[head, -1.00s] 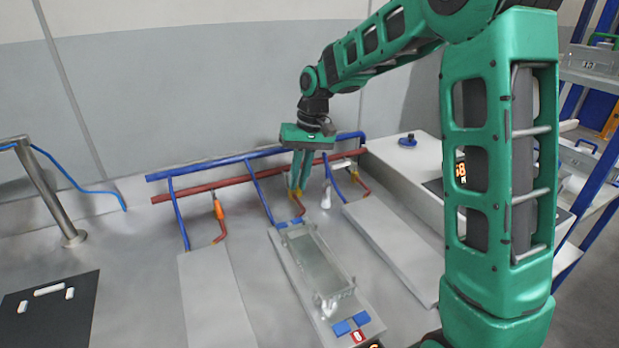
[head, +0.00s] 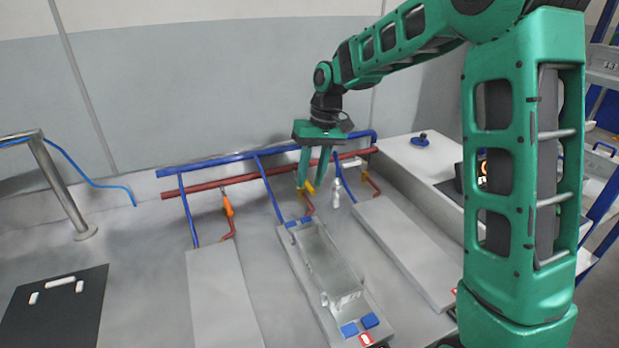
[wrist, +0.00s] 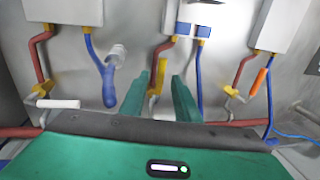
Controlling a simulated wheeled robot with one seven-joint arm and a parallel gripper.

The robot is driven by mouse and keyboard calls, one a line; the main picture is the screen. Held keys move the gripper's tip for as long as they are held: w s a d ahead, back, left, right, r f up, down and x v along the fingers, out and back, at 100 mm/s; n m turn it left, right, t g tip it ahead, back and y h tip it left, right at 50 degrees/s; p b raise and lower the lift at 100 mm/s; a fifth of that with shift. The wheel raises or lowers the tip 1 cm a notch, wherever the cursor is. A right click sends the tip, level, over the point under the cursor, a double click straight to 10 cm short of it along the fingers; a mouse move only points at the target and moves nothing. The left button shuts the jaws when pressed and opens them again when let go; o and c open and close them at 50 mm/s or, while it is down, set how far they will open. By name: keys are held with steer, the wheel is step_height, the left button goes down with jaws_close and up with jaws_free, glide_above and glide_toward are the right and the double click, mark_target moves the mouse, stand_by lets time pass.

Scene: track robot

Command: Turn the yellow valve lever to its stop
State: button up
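The yellow valve lever (wrist: 155,84) sits on the red pipe of the middle station, in front of the wall pipes. It also shows in the head view (head: 309,187). My gripper (wrist: 158,92) is open, with its two green fingers pointing down on either side of the lever. In the wrist view there is a gap between the lever and each finger, so no grip shows. In the head view my gripper (head: 312,186) hangs above the middle station and its fingertips partly cover the lever's surroundings.
An orange lever (head: 228,206) stands on the left station and a white lever (wrist: 58,103) on the other side. A small whitish fitting (head: 335,198) stands close to the gripper. Blue (head: 262,152) and red wall pipes run just behind. A clear box (head: 330,268) lies in front.

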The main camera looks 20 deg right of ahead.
step_height(320, 180, up, 10)
steer(key=d, duration=0.2)
steer(key=shift+w+r, duration=0.15)
steer(key=shift+r, duration=0.05)
stand_by(0.3)
steer(key=shift+d, duration=0.1)
steer(key=s+d+f+m+h, duration=0.1)
steer(key=s+d+m, duration=0.1)
steer(key=s+d, duration=0.55)
steer(key=s+d+f+m, duration=0.15)
steer(key=s+d, duration=0.35)
steer(key=s, duration=0.5)
steer(key=s+d+f+m, duration=0.1)
steer(key=s+d+f, duration=0.1)
steer(key=s, duration=0.4)
steer(key=s+d+f+m, duration=0.1)
steer(key=s+d+f, duration=0.1)
steer(key=s, duration=0.5)
steer(key=s+d+f+m+h, duration=0.1)
steer(key=s+d+f+m, duration=0.1)
steer(key=s, duration=0.4)
steer(key=shift+s+f, duration=0.4)
steer(key=shift+f, duration=0.1)
